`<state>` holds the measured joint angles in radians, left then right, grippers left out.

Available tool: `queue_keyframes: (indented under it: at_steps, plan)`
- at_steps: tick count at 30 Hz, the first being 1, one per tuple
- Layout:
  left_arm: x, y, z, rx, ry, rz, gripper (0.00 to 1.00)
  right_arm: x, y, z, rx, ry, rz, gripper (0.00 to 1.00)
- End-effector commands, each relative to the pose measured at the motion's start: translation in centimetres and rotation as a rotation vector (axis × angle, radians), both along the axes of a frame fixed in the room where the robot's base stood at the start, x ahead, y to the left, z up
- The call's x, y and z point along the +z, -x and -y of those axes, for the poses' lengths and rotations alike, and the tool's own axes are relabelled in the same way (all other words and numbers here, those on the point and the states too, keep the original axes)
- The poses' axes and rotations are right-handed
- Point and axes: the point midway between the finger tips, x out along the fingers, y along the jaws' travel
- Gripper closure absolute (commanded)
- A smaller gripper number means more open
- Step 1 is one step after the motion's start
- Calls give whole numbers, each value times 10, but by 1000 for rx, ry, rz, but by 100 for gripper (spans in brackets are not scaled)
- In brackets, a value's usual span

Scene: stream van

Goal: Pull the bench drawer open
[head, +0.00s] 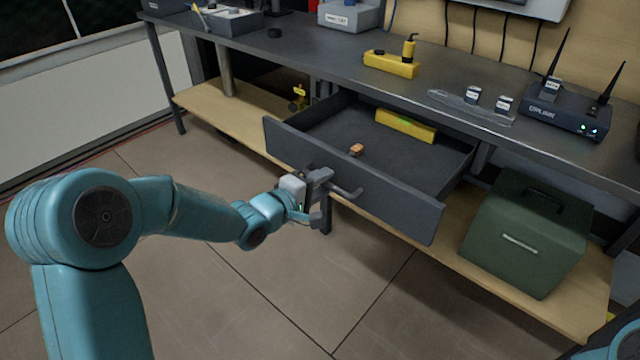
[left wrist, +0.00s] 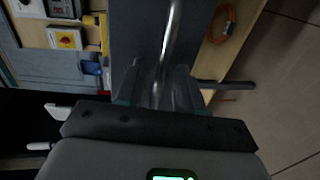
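The bench drawer (head: 352,185) is dark grey and stands well out from under the bench top, its inside visible. An orange-brown small item (head: 356,149) and a yellow block (head: 405,126) lie in it. The drawer's grey bar handle (head: 347,192) is on its front. My left gripper (head: 322,190) is at the left part of this handle. In the left wrist view the handle bar (left wrist: 172,35) runs between the gripper's two fingers (left wrist: 160,88), which close on it from both sides. My right gripper is out of view.
The bench top (head: 330,60) carries a yellow charger-like device (head: 390,64), a router (head: 565,112) with antennas and small boxes. A green case (head: 527,232) stands on the lower shelf, right of the drawer. The tiled floor before the drawer is clear.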

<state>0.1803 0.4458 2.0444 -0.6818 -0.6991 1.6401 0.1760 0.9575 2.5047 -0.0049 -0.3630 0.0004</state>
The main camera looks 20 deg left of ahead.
Motion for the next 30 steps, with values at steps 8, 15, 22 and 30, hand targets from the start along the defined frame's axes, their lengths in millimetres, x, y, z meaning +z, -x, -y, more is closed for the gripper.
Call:
queue_keyframes:
  at_steps: [8, 15, 22, 30]
  plan:
    - [2, 7, -3, 1, -1, -1, 63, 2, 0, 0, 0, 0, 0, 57]
    - [15, 53, -21, 5, -1, -2, 63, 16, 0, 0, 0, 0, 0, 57]
    - [27, 109, -41, 5, 0, -2, 63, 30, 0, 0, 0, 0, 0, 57]
    - [33, 146, -54, 2, -1, -1, 63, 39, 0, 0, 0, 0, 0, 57]
